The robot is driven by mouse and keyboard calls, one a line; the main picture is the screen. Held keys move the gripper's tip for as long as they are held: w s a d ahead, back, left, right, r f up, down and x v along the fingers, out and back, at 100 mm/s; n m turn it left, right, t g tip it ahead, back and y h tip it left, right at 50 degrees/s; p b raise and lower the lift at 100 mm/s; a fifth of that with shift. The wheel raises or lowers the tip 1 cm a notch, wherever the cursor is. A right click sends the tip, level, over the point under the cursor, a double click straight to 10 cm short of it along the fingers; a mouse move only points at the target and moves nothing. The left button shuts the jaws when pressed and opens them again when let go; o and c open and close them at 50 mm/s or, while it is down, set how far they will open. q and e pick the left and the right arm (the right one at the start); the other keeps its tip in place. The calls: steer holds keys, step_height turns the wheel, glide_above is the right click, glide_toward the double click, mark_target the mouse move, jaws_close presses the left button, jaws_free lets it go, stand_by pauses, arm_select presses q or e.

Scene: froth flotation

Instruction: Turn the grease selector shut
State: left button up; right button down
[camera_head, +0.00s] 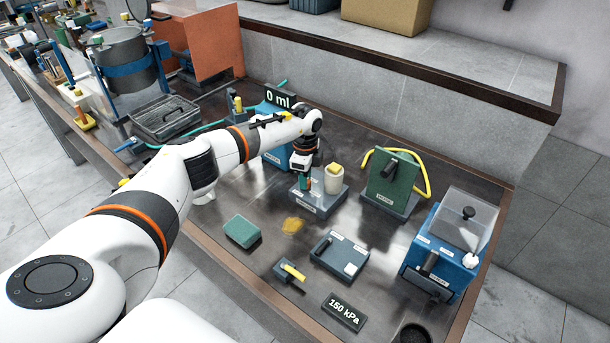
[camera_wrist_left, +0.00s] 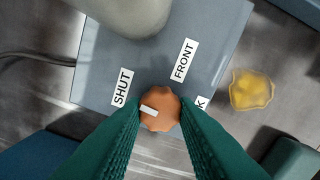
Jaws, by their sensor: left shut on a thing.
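The grease selector is an orange round knob (camera_wrist_left: 160,112) with a short white mark, on a blue-grey plate (camera_wrist_left: 215,22). The plate carries the labels SHUT (camera_wrist_left: 122,87) and FRONT (camera_wrist_left: 184,60), and a third label is partly hidden by a finger. The white mark lies left of the knob's middle, on the SHUT side; I cannot tell whether it lines up exactly. My left gripper (camera_wrist_left: 160,118) is shut on the knob, one green finger on each side. In the head view my left gripper (camera_head: 305,183) reaches down to the grey block (camera_head: 318,207). My right gripper is not in view.
A pale cylinder (camera_head: 334,180) stands on the block beside the gripper. A yellow-brown smear (camera_head: 292,225) and a green sponge (camera_head: 242,231) lie in front. A green panel unit with a yellow hose (camera_head: 387,180) and a blue machine (camera_head: 440,255) stand right.

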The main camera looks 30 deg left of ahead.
arm_select(q)
steer(key=shift+w+a+r, duration=0.1)
steer(key=shift+r, duration=0.1)
steer(key=o, duration=1)
steer(key=shift+f, duration=0.1)
step_height(320, 180, up, 12)
steer(key=b, duration=0.3)
steer(key=shift+b, duration=0.4)
